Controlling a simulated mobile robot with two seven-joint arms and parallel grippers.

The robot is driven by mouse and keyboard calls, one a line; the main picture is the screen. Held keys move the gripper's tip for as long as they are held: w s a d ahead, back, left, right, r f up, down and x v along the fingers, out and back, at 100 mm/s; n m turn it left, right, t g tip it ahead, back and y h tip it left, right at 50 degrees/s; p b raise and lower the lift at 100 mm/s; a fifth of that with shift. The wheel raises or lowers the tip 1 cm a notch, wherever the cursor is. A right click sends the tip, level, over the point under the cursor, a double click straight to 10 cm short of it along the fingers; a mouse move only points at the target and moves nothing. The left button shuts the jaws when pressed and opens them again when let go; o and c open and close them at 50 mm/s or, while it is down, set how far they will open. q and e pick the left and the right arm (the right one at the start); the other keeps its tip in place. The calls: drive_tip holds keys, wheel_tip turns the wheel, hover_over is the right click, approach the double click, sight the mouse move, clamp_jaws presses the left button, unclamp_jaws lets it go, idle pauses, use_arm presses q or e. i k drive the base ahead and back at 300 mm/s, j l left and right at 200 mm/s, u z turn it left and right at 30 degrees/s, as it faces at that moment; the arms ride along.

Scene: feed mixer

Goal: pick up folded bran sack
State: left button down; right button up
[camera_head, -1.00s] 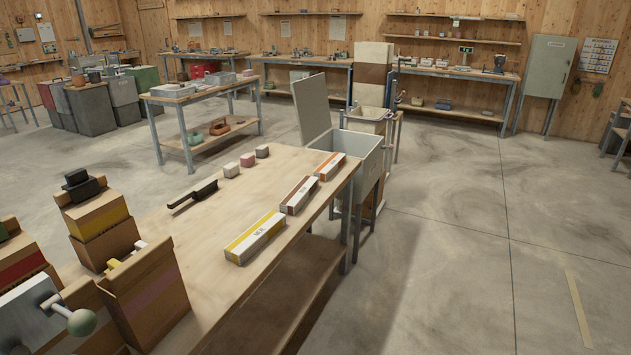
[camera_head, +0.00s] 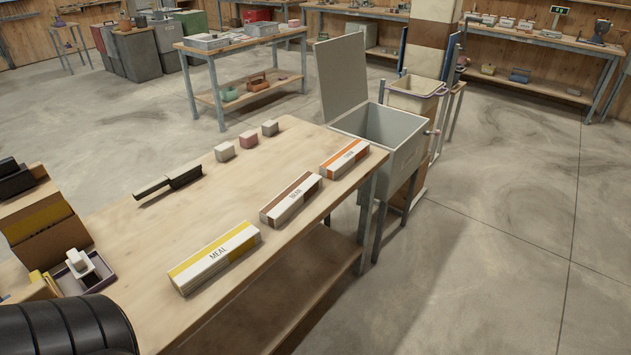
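The folded bran sack appears to be the middle of three long white packs on the wooden table; this brown-banded pack (camera_head: 291,199) lies flat, its small label hard to read. The yellow-banded pack marked MEAL (camera_head: 214,257) lies nearer, left of it. The orange-banded pack (camera_head: 344,158) lies farther back, right of it. All three lie in a row along the table's right edge, with gaps between them. Neither of my grippers is in view, and nothing is touching the packs.
Open cartons (camera_head: 45,235) stand at the left. A grey bin with raised lid (camera_head: 385,132) stands beyond the table's far end. Floor at right is clear.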

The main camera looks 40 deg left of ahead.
sight(281, 207)
drive_tip(key=i, duration=1.4)
drive_tip(key=i+z, duration=0.2)
drive_tip(key=i, duration=0.2)
drive_tip(key=i+j+z, duration=0.2)
drive_tip(key=i, duration=0.2)
drive_tip(key=i+j+z, duration=0.15)
drive_tip(key=i, duration=0.25)
drive_tip(key=i+z, duration=0.1)
drive_tip(key=z, duration=0.4)
drive_tip(key=j+z, duration=0.15)
drive_tip(key=z, duration=0.3)
drive_tip(key=i+j+z, duration=0.1)
drive_tip(key=z, duration=0.4)
drive_tip(key=j+z, duration=0.1)
drive_tip(key=z, duration=0.4)
drive_tip(key=j+z, duration=0.1)
drive_tip(key=z, duration=0.4)
drive_tip(key=j+z, duration=0.1)
drive_tip(key=z, duration=0.9)
drive_tip(key=k+j+z, duration=0.1)
drive_tip(key=z, duration=0.9)
drive_tip(key=k, duration=0.05)
